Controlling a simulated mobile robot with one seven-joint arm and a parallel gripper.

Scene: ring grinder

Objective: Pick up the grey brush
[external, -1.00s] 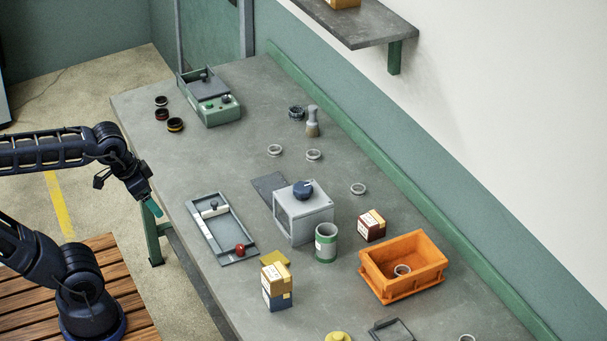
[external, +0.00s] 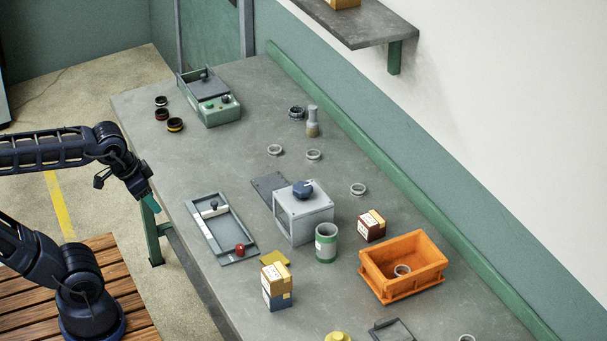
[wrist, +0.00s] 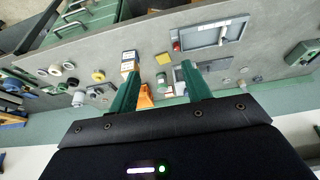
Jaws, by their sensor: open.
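The grey brush (external: 312,122) stands upright on the workbench, toward the wall side, with a grey handle on top and a paler lower end. A dark ring lies just left of it. I cannot pick out the brush for certain in the wrist view.
A green machine (external: 212,100) stands at the far end. A grey grinder box (external: 303,217), a green-white can (external: 326,243), an orange bin (external: 403,266) and small boxes crowd the middle and near end. Light rings (external: 313,155) lie near the brush. A shelf (external: 355,22) hangs above.

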